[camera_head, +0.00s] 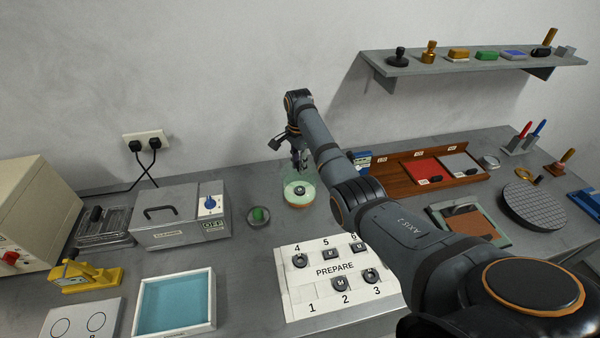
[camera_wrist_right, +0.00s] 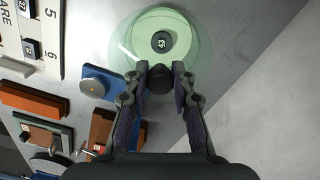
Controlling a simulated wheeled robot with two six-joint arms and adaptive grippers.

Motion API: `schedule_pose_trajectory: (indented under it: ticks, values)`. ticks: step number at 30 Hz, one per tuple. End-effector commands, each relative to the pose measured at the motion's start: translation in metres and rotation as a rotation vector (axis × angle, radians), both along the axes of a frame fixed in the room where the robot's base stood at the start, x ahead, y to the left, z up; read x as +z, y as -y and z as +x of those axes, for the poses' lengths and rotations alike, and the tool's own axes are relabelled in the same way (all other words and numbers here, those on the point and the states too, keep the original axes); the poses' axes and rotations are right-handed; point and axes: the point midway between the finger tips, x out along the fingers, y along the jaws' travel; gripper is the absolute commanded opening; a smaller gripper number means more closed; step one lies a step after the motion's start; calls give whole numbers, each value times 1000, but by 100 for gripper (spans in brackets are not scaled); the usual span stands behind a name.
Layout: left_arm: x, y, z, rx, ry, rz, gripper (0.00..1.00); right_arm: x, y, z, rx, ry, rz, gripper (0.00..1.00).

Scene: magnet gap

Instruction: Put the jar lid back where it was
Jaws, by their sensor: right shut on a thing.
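The jar (camera_head: 300,203) is a low, round vessel with a tan base and pale green inside, standing on the bench in the head view. A small dark labelled piece (camera_wrist_right: 161,41) sits inside it on the green floor in the wrist view. My right gripper (camera_head: 300,167) is above the jar. In the wrist view the right gripper (camera_wrist_right: 160,78) is shut on a round black knob, which looks like that of the clear lid. The lid's glass is faint against the jar, so I cannot tell whether it touches the rim. My left gripper is not in view.
A white numbered board (camera_head: 291,283) with several dark pieces lies in front of the jar. A dark puck with a green top (camera_head: 258,216) and a grey box (camera_head: 178,218) stand left. A brown tray rack (camera_head: 400,172) is right, below the shelf (camera_head: 470,62).

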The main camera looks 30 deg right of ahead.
Motion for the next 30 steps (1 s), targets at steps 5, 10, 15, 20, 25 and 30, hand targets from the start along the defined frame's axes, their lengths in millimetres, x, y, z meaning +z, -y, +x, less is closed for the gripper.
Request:
schedule_pose_trajectory:
  ticks: [5,10,15,20,25,30]
  values:
    - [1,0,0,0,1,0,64,-8,6,4,-2,-2,0,0]
    - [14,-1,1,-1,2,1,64,-33,5,3,-1,-1,0,0]
    - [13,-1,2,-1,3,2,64,-38,5,4,0,2,-1,0]
    - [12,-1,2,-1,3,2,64,-40,5,4,0,1,-1,0]
    - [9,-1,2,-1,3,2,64,-46,5,4,0,1,-1,0]
    - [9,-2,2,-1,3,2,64,-48,5,3,0,0,0,34]
